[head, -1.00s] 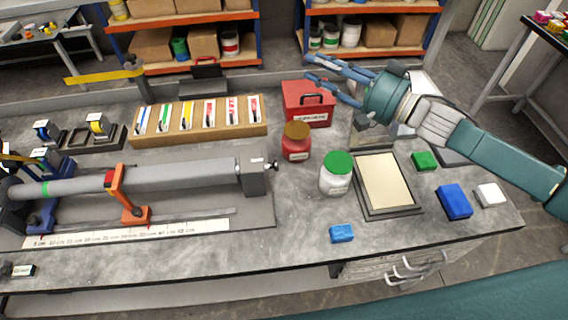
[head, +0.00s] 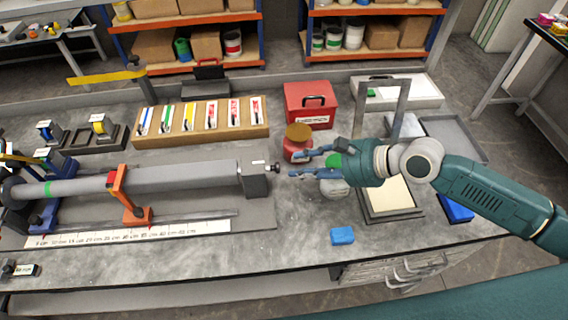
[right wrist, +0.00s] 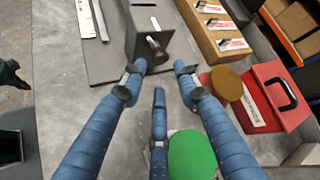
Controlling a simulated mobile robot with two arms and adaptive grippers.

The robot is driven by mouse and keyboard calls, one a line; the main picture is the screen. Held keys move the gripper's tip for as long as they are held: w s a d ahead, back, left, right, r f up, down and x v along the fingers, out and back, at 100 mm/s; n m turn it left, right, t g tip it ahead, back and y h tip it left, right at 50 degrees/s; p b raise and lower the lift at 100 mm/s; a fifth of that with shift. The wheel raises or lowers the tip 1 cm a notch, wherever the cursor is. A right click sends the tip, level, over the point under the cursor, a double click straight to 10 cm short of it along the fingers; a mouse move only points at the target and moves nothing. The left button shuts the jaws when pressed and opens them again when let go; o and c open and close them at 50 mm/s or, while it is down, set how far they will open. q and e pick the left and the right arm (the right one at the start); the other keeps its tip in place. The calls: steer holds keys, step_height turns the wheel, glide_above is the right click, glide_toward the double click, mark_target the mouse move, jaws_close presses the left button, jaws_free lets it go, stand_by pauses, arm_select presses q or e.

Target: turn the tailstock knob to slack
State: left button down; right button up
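The tailstock (head: 255,182) is a dark grey block at the right end of a long grey tube (head: 185,177) on the bench. Its small knob (head: 274,168) sticks out to the right on a short stem. In the right wrist view the tailstock (right wrist: 146,32) is at the top, with the knob (right wrist: 157,50) just beyond my fingertips. My right gripper (head: 292,164) is right of the knob, with its blue fingers pointing left at it. Its fingers (right wrist: 160,72) are spread and empty, with a visible gap to the knob. My left gripper does not show.
A red jar (head: 297,149) with a brown lid and a white jar (head: 337,190) with a green lid stand close by my right gripper, partly covered by it. A red box (head: 310,105) is behind. A blue block (head: 342,236) lies in front.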

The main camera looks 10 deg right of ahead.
mark_target(275, 168)
steer(key=p+x, duration=0.1)
steer(key=x, duration=0.5)
steer(key=shift+w+a+f, duration=0.15)
steer(key=shift+a+f, duration=0.1)
steer(key=shift+a, duration=0.05)
jaws_close()
